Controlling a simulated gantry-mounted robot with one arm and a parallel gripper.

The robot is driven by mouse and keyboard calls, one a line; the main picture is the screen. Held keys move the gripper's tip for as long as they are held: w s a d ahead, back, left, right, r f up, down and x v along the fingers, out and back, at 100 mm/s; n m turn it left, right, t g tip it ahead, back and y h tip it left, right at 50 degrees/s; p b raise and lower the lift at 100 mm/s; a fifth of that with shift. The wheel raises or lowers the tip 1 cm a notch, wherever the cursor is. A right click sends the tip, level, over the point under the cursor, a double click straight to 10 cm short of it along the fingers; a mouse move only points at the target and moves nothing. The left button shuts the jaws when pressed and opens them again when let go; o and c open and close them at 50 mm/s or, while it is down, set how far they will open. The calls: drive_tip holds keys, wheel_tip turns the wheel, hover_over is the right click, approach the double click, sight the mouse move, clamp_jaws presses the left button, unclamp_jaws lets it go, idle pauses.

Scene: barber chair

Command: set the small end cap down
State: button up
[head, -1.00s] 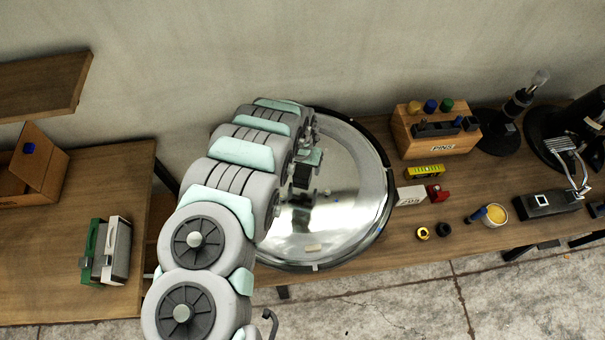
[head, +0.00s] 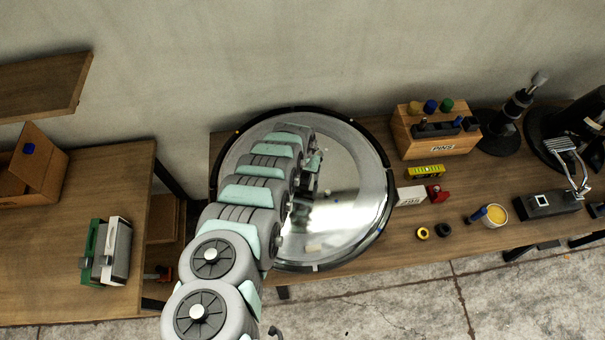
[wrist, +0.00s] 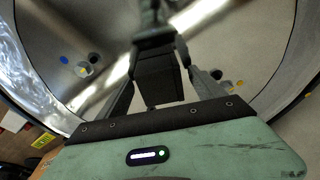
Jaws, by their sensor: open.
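My gripper (head: 308,182) is over the large round shiny metal dish (head: 352,165), partly hidden behind my arm. In the wrist view my gripper (wrist: 158,52) is open, with its two dark fingers reaching up the picture. A dark block-like shape (wrist: 160,78) shows between the fingers; I cannot tell whether it is a part or a reflection. Small grey bits (wrist: 91,59) show on the shiny surface at left, beside blue and yellow spots. I cannot pick out the small end cap with certainty.
Right of the dish stand a white block (head: 411,196), a red part (head: 437,193), a yellow level (head: 426,172), yellow and black rings, a yellow cup (head: 495,214) and a wooden pin box (head: 437,143). A green-and-white case (head: 107,252) lies on the left table.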

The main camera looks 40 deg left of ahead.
drive_tip(key=shift+c, duration=0.5)
drive_tip(key=c, duration=1.6)
drive_tip(key=shift+r, duration=0.1)
